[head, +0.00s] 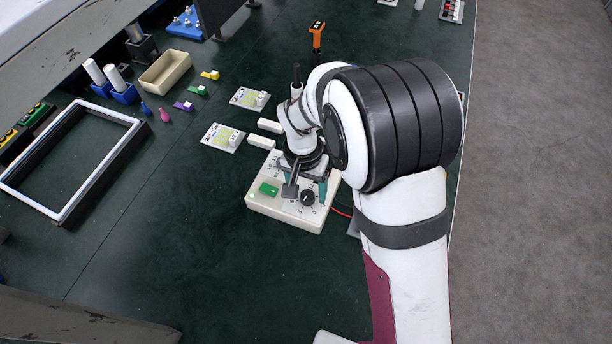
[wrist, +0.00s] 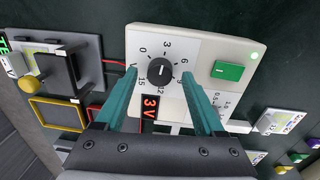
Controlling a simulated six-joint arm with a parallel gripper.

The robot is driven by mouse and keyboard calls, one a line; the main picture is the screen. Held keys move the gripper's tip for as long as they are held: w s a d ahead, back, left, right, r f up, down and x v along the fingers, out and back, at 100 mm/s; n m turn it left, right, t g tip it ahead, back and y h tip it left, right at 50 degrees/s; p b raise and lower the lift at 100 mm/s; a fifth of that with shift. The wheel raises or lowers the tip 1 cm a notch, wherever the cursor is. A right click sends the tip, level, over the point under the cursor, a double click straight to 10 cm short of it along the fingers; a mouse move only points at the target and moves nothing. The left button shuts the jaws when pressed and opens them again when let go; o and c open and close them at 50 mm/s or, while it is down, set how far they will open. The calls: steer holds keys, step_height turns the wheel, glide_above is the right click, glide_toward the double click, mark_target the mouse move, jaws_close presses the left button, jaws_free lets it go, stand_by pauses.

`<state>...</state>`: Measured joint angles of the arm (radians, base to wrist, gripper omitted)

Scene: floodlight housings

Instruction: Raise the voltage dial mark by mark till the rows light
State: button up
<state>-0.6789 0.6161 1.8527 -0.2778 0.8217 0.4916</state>
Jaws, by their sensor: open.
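The white supply box (head: 257,205) stands on the dark green table below my gripper. It fills the middle of the wrist view (wrist: 205,45). Its black voltage dial (wrist: 161,71) has marks from 0 to 15 around it; I cannot read the pointer surely. The dial also shows in the head view (head: 308,198). A red display (wrist: 150,107) reads 3 V. I cannot make out lit rows.
Two white bars (head: 262,142) and two printed cards (head: 223,137) lie behind the box. A white-rimmed frame (head: 66,210) lies at left.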

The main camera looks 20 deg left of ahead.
mark_target(304, 193)
step_height(304, 193, up, 15)
steer(key=shift+a+r, duration=0.15)
steer(key=shift+a, duration=0.25)
steer(key=s+d+r+m+y, duration=0.1)
steer(key=s+d+r+m, duration=0.1)
steer(key=s+d, duration=0.5)
steer(key=s+d+r+m+y, duration=0.1)
steer(key=s+d+m, duration=0.15)
steer(key=d, duration=0.85)
steer(key=s+d+f+m, duration=0.1)
steer(key=s+d+f, duration=0.1)
steer(key=s, duration=0.6)
steer(key=shift+s+d+f, duration=0.25)
steer(key=shift+d+f, duration=0.1)
steer(key=shift+d, duration=0.2)
stand_by(1.6)
